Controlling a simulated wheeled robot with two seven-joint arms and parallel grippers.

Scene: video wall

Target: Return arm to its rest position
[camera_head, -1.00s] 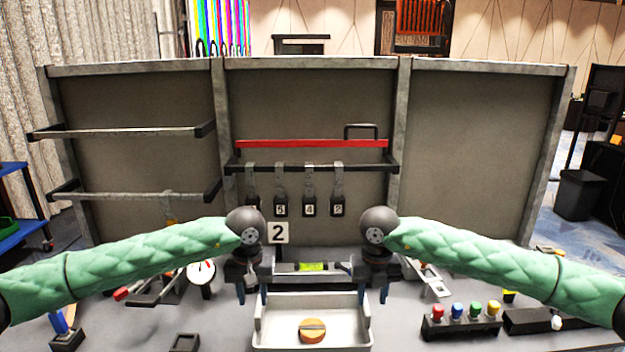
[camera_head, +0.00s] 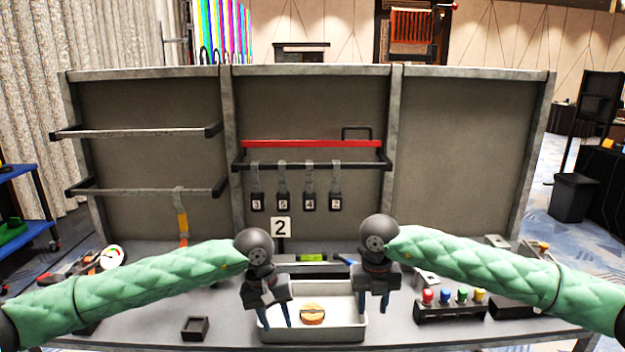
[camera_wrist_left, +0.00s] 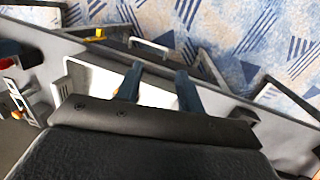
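My left gripper (camera_head: 275,322) hangs fingers-down at the left edge of the white tray (camera_head: 345,332). Its two fingers are apart with nothing between them. In the left wrist view this gripper (camera_wrist_left: 158,88) also shows spread and empty above the white tray (camera_wrist_left: 90,75). My right gripper (camera_head: 372,305) hangs fingers-down at the tray's right edge, with its fingers apart and nothing seen between them. Both green-sleeved arms reach inward over the table. A round orange-brown piece (camera_head: 312,314) lies in the tray between the grippers.
Grey panels with rails and numbered hanging tags (camera_head: 309,203) stand behind. A number 2 sign (camera_head: 281,228) stands behind the tray. A block with coloured knobs (camera_head: 450,310) is at right, a small dark square holder (camera_head: 195,328) at left. A dial (camera_head: 112,257) stands far left.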

